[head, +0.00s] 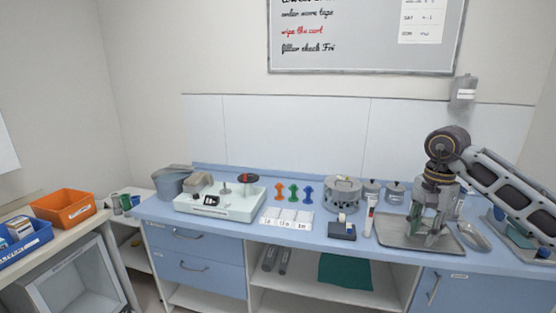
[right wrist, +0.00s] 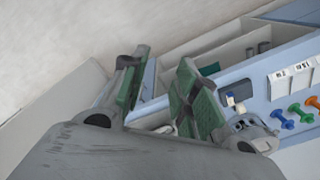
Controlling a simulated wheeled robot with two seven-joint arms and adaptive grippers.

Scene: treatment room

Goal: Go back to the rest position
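My right gripper (head: 424,230) hangs on the right side of the head view, its fingers pointing down over a grey metal tray (head: 393,234) on the blue counter. I cannot tell how far above the tray the fingertips are. In the right wrist view the two green-padded fingers of the right gripper (right wrist: 160,78) stand apart with nothing between them. My left gripper is in neither view.
An orange bin (head: 63,207) is on the left table.

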